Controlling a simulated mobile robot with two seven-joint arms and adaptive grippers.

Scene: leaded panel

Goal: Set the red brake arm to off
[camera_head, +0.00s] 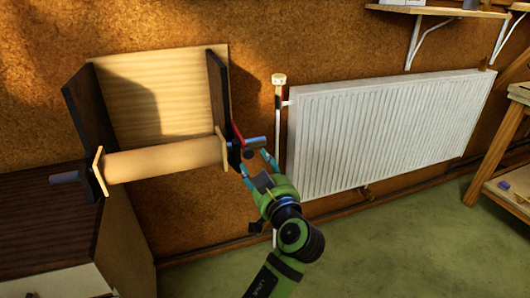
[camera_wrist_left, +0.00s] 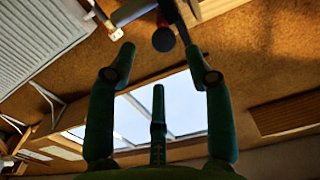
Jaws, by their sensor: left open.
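The red brake arm (camera_head: 238,133) is a thin red lever at the right end of the wall-mounted roller (camera_head: 165,159), beside the dark right side plate. A dark round knob (camera_head: 248,153) appears at its lower end. In the left wrist view, a dark ball (camera_wrist_left: 163,40) with a bit of red (camera_wrist_left: 162,20) shows at the top, just beyond the fingertips. My left gripper (camera_head: 258,163) is open and empty, just below and right of the brake arm. It also shows in the left wrist view (camera_wrist_left: 160,58). I cannot read any off mark. My right gripper is out of view.
A white radiator (camera_head: 390,130) hangs on the brown wall to the right, with an upright pipe and valve (camera_head: 279,90) close to my gripper. A dark cabinet (camera_head: 45,230) stands at lower left. A wooden bench (camera_head: 500,150) is at far right. Green floor is clear between.

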